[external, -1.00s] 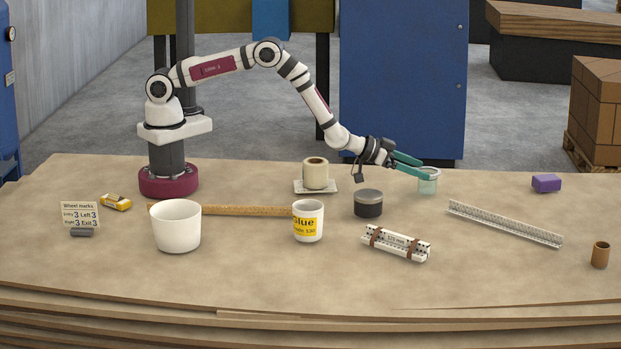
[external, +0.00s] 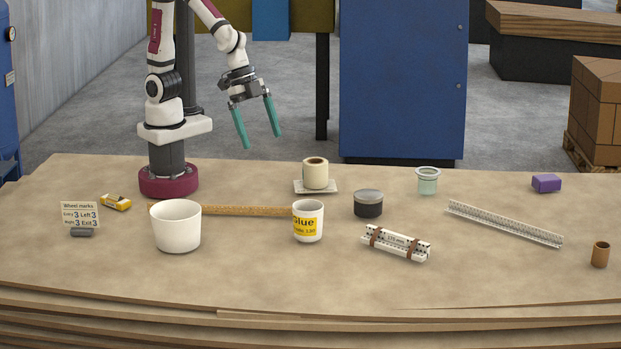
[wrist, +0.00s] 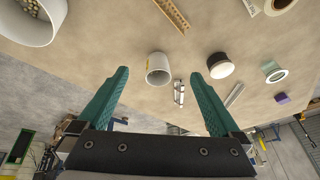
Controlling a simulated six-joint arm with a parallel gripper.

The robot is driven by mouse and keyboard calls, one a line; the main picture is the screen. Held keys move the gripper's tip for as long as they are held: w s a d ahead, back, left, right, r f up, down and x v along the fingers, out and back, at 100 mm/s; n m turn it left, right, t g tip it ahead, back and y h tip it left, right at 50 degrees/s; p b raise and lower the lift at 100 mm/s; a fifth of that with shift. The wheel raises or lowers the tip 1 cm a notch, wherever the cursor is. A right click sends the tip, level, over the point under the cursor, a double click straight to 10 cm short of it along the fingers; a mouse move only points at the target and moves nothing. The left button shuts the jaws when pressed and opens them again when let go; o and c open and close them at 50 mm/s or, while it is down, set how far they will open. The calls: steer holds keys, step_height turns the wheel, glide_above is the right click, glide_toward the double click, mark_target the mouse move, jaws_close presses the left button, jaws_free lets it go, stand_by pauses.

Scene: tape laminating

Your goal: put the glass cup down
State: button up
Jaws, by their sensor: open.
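The glass cup (external: 427,182) is a pale green, see-through cup with a wider rim. It stands upright on the table at the back right, with nothing holding it. It also shows in the wrist view (wrist: 275,73), right of my fingers. My gripper (external: 258,139) has two teal fingers spread wide apart with nothing between them. It is raised near my base, left of the cup and well away from it. In the wrist view my gripper (wrist: 160,80) is also open and empty.
A dark lidded tin (external: 368,208) and a tape roll on a plate (external: 315,174) stand left of the cup. A perforated metal strip (external: 505,224) and a purple block (external: 546,183) lie to its right. A white bucket (external: 177,228) and glue mug (external: 308,222) stand nearer the front.

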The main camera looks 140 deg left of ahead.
steer(key=s+d+r+m+g, duration=0.1)
steer(key=s+d+m+g, duration=0.1)
steer(key=s, duration=0.7)
steer(key=s+d+r+m+g, duration=0.1)
steer(key=s+d+m+g, duration=0.1)
steer(key=s, duration=0.8)
steer(key=shift+s+r+m+g+y, duration=0.3)
steer(key=shift+m+y, duration=0.1)
steer(key=shift+m, duration=0.2)
